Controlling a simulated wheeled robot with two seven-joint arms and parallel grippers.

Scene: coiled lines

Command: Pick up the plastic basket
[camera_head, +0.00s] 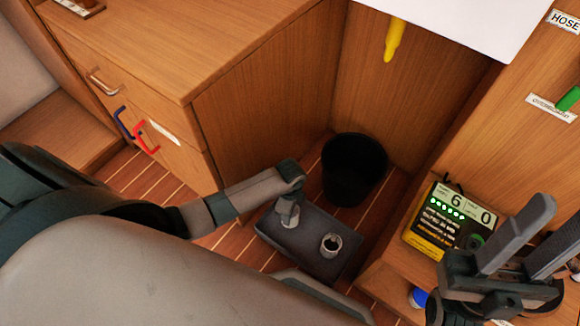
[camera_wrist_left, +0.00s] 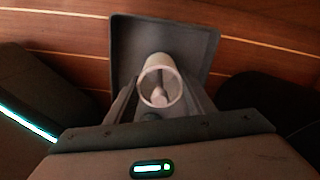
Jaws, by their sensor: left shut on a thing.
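The only basket-like thing is a black round open bin (camera_head: 354,170) on the wooden floor in the corner, upright. A second cup-like ring (camera_head: 331,245) is on the tray. My right gripper (camera_head: 535,225) is open and empty at the right.
Wooden drawers (camera_head: 125,100) with handles stand at the left. At the right a lit display box (camera_head: 448,217) rests on a wooden ledge beside my right gripper. A yellow object (camera_head: 394,38) hangs above. Wood panels close in behind the bin.

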